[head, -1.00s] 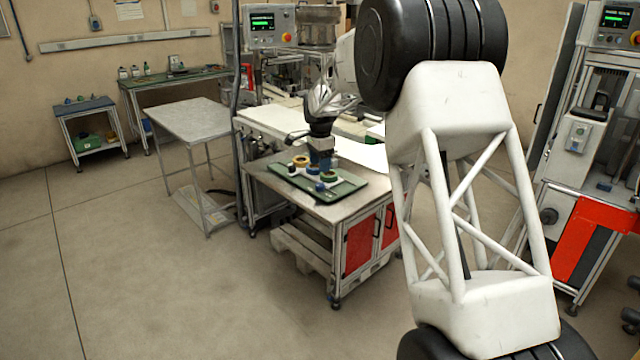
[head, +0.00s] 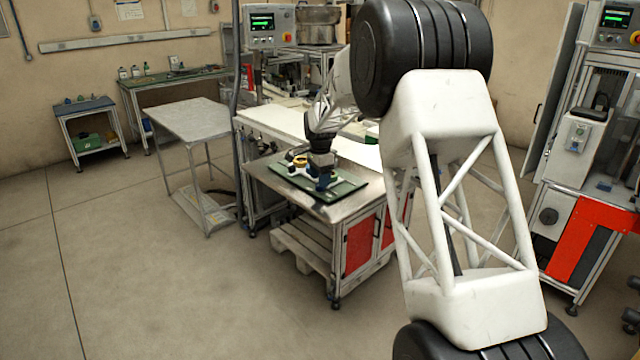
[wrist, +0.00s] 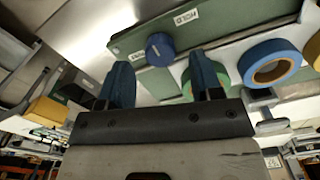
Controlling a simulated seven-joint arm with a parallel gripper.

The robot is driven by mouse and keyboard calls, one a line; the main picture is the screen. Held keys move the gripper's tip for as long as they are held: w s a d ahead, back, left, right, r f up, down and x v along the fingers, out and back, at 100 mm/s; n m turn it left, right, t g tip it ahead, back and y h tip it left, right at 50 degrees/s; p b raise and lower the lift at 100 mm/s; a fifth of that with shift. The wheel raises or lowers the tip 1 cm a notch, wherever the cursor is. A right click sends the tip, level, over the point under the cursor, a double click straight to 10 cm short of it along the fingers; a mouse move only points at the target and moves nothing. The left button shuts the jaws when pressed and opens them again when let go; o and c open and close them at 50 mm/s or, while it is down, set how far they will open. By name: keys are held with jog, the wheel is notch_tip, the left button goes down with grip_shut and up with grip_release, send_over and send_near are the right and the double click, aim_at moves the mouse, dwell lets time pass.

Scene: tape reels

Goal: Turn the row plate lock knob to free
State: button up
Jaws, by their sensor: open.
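The blue round lock knob (wrist: 160,48) is on the plate, in the upper middle of the wrist view. A label reading HOLD (wrist: 186,16) is above and right of it; a second label (wrist: 137,56) to its lower left is too small to read. I cannot tell which way the knob points. My gripper (wrist: 162,80) is open, its two dark fingers on either side of the knob's line and apart from it in the picture. In the head view my gripper (head: 322,183) is low over the green tray (head: 347,189), hiding the knob there.
A green reel (wrist: 188,80) is partly behind the right finger. A blue tape reel (wrist: 270,62) and a yellow reel (wrist: 313,50) stand further right. The tray lies on a metal-topped cart (head: 335,208). A grey table (head: 190,118) stands to the left, with open floor in front.

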jog(key=shift+f, duration=1.2)
jog(key=c, duration=0.9)
